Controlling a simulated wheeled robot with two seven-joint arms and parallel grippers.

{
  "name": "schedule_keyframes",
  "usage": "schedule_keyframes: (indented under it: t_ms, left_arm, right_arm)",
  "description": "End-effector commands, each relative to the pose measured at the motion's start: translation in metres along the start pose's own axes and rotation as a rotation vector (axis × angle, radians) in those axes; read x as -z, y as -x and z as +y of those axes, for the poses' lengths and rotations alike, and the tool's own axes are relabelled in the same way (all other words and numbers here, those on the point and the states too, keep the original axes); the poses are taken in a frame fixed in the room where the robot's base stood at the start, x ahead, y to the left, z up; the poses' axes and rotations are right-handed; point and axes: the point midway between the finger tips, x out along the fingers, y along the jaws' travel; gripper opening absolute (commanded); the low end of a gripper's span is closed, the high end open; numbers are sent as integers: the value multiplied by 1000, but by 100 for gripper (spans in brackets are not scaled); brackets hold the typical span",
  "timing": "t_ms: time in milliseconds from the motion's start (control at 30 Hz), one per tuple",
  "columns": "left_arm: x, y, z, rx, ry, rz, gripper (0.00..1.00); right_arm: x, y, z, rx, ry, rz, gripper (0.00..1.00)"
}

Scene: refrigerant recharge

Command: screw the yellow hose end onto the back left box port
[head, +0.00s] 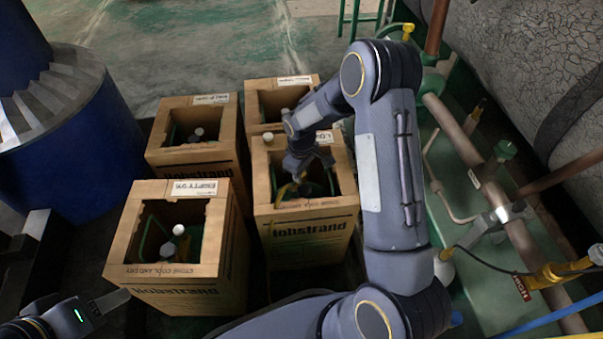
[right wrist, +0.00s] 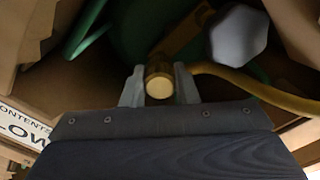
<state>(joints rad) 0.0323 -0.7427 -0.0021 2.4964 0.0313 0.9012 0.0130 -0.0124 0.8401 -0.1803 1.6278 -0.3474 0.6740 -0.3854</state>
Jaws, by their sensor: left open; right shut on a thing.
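The back left box (head: 160,152) is an open-topped cardboard carton with a white label on its rear edge. Its port (head: 197,132) shows as a small pale-topped fitting inside the opening. My right gripper (head: 300,176) reaches down into the front right box (head: 305,218), whose label reads LOW. In the right wrist view its two fingers are shut on the brass yellow hose end (right wrist: 159,82), with the yellow hose (right wrist: 250,86) running off to the right. Whether the hose end touches a port there cannot be told. My left gripper (head: 108,303) is open at the lower left, only partly in view.
The front left box (head: 150,283), labelled EMPTY, stands nearest. The back right box (head: 253,100) is partly behind my right arm. A blue drum (head: 90,150) stands at left. Pipes and a yellow-handled valve (head: 550,274) are at right. Open floor lies behind the boxes.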

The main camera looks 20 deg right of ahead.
Motion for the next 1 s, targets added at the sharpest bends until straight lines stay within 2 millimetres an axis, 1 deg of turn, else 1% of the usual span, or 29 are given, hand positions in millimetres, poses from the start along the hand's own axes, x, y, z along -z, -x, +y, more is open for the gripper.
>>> schedule_keyframes:
  t_ms: [233,400,500,767,900,1000]
  left_arm:
    - [-1,-1,-1,0,0,0,48]
    - [0,-1,0,0,0,0,48]
    - [0,-1,0,0,0,0,48]
    - [0,-1,0,0,0,0,48]
    - [1,1,1,0,0,0,48]
    - [1,2,1,0,0,0,48]
  right_arm:
    - [0,-2,0,-1,-24,0,5]
    - [1,-2,0,-1,-247,0,5]
    - [0,-3,0,0,-315,1,5]
    - [0,-2,0,0,-333,1,5]
    - [1,-2,0,-1,-515,1,5]
    - [1,-2,-1,-1,-615,0,5]
